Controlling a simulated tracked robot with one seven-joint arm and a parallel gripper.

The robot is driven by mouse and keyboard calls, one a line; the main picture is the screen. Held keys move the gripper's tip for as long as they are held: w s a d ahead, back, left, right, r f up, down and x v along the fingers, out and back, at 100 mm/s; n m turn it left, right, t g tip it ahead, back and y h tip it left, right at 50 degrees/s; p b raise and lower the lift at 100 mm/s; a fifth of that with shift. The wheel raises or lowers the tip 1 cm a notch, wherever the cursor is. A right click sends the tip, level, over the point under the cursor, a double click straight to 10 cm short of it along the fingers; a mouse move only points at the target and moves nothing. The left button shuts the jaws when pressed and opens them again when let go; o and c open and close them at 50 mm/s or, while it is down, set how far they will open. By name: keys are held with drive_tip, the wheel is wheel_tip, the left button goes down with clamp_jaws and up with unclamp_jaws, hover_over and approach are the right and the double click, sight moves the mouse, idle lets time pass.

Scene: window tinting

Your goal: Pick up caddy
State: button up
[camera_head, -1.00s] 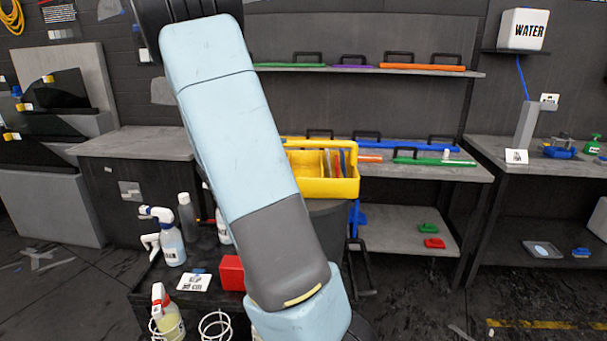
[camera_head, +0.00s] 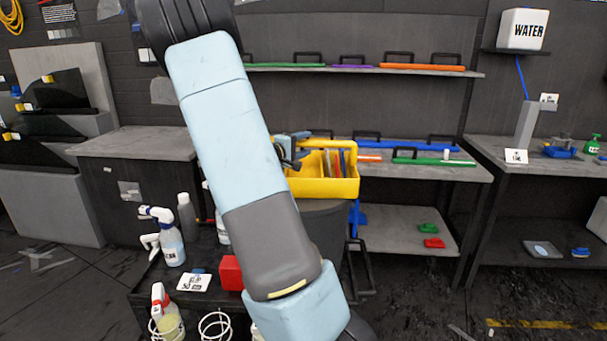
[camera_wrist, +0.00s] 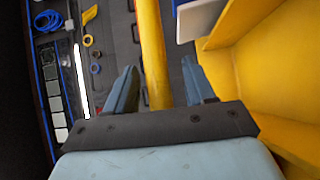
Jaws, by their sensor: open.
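The yellow caddy (camera_head: 325,187) stands on a dark round-sided support beyond my arm, with several flat tools upright in it. My arm hides its left part in the head view. My gripper (camera_head: 292,148) is at the caddy's top, by its handle bar. In the wrist view the yellow handle bar (camera_wrist: 152,55) runs between the two open fingers of my gripper (camera_wrist: 160,85), nearer the left finger. A gap shows between the bar and the right finger. The caddy's yellow wall (camera_wrist: 270,80) fills the right side of that view.
A low dark cart holds spray bottles (camera_head: 170,245), a red box (camera_head: 231,272) and a white card. Behind the caddy, a workbench (camera_head: 470,172) and a shelf (camera_head: 365,69) carry long coloured tools. A water tank (camera_head: 523,29) is at the upper right.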

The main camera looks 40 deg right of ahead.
drive_tip(key=shift+d, duration=0.1)
drive_tip(key=shift+c, duration=0.3)
drive_tip(key=c, duration=0.9)
clamp_jaws()
drive_tip(key=shift+f, duration=0.1)
